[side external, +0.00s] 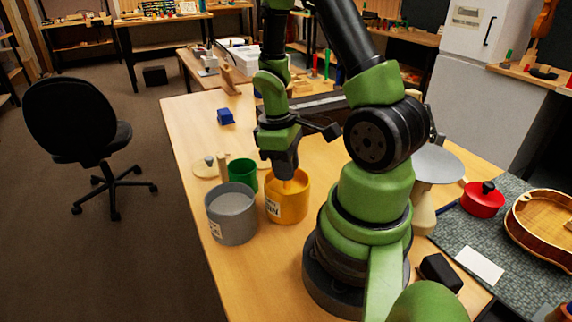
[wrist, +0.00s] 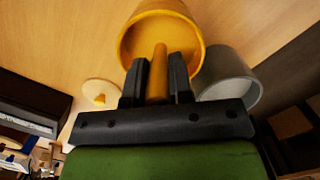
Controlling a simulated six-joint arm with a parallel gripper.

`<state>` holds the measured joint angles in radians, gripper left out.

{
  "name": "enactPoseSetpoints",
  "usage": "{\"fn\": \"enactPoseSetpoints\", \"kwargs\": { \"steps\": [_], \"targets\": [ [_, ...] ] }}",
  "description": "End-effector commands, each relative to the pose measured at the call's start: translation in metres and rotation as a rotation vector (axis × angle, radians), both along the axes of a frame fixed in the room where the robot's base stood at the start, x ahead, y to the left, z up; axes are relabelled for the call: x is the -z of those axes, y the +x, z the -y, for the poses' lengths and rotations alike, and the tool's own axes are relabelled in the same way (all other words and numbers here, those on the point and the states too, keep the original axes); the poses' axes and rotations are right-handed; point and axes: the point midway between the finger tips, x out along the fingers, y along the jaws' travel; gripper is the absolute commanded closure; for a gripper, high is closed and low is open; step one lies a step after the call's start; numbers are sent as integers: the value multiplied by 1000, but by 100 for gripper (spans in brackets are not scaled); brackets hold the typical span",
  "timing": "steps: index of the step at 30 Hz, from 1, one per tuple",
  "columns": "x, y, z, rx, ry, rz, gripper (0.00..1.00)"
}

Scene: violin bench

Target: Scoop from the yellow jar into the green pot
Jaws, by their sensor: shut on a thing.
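The yellow jar (side external: 288,206) stands on the wooden table, with my gripper (side external: 284,168) right over its mouth. In the wrist view the jar (wrist: 190,22) opens toward the camera. My gripper (wrist: 157,80) is shut on a yellow scoop handle (wrist: 159,70), which points into the jar. The scoop's far end is hidden or cannot be told apart inside the jar. The green pot (side external: 243,176) stands left of and behind the yellow jar, partly hidden by the grey jar. It does not show in the wrist view.
A grey jar (side external: 232,218) stands close beside the yellow jar, nearer the camera. A pale round lid (side external: 206,167) lies left of the green pot. A red pot (side external: 482,200) and violin body (side external: 543,225) are at right.

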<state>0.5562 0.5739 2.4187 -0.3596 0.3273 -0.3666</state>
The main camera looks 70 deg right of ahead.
Motion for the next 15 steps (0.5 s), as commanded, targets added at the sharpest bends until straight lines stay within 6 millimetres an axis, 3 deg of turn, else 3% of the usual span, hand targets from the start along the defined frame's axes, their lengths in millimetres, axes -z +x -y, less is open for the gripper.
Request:
{"fn": "enactPoseSetpoints", "kwargs": {
  "steps": [15],
  "targets": [
    [-46,1,1,0,-5,4,100]
  ]
}}
